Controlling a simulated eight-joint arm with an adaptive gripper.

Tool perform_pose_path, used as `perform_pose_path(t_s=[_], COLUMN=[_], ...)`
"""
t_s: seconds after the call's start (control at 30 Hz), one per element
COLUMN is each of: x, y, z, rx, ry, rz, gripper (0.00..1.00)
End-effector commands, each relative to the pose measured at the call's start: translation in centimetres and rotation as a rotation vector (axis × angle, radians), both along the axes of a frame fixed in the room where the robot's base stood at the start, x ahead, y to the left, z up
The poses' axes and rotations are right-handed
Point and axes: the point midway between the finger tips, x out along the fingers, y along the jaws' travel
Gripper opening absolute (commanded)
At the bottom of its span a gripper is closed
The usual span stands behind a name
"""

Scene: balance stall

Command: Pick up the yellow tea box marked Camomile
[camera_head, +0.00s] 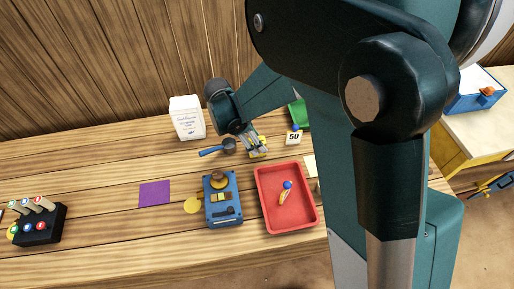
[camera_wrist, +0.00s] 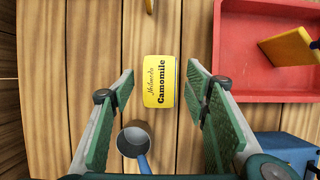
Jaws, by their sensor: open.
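The yellow tea box marked Camomile (camera_wrist: 158,82) lies on the wooden table in the wrist view, label facing up, with the lettering running sideways. My gripper (camera_wrist: 160,92) is open above it, with one green-padded finger to each side. There is a gap between the box and each finger in the picture, and nothing is held. In the head view my gripper (camera_head: 256,141) points down at the table, and the yellow box (camera_head: 258,154) shows in part beneath its fingers.
A scoop (camera_wrist: 133,142) with a blue handle lies close to the left finger. A red tray (camera_head: 262,207) stands nearby, with a blue balance (camera_head: 222,213) to its left. A white bag (camera_head: 187,118) and a 50 sign (camera_head: 294,138) stand behind.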

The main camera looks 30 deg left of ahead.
Motion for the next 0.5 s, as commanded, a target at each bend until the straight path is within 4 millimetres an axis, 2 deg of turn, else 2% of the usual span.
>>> perform_pose_path(t_s=[0.2,0.5], x=[0.38,0.39], y=[-0.38,-0.4], z=[-1.36,-1.39], rx=[0.0,0.0], ry=[0.0,0.0], rz=[0.001,0.001], gripper=[0.46,0.46])
